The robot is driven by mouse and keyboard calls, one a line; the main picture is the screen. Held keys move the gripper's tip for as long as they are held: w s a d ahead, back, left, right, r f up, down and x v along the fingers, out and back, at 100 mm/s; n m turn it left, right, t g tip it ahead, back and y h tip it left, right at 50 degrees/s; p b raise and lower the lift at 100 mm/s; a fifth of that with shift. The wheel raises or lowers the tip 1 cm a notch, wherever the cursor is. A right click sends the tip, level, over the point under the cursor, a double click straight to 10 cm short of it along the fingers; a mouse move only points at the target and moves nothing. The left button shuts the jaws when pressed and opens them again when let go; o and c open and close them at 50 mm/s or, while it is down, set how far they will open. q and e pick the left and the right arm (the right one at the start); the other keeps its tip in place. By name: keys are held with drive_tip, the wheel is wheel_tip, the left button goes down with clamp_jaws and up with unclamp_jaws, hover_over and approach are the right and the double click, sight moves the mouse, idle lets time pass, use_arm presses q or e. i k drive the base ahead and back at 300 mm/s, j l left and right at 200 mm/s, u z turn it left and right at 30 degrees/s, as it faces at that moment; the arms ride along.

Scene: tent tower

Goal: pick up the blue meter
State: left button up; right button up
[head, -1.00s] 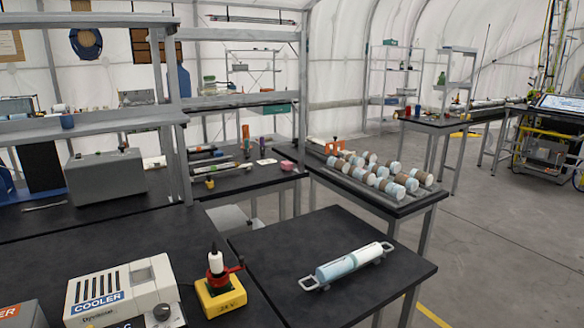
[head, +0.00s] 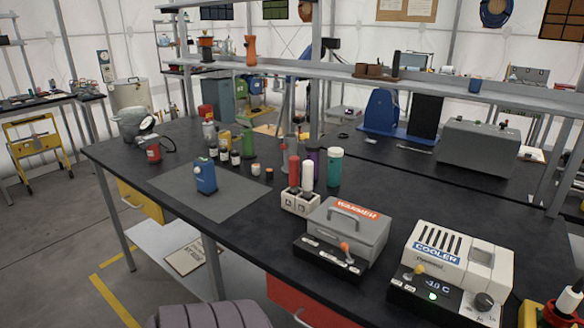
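A small blue device (head: 205,177), which looks like the blue meter, stands upright on a grey mat (head: 243,202) on the left part of the long black bench (head: 240,245). Its upper part is narrower, and its face is too small to read. Nothing covers it. Neither of my grippers is in view.
Small bottles (head: 224,153) and a green bottle (head: 248,142) stand behind the mat. A holder (head: 300,203) with red and white cylinders, a warmer (head: 345,235) and a cooler (head: 452,262) stand to the right. Open floor (head: 60,235) lies left of the bench.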

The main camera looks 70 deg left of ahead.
sight(206, 181)
drive_tip(key=u, duration=2.75)
drive_tip(key=i+j+z, duration=0.55)
drive_tip(key=i, duration=0.15)
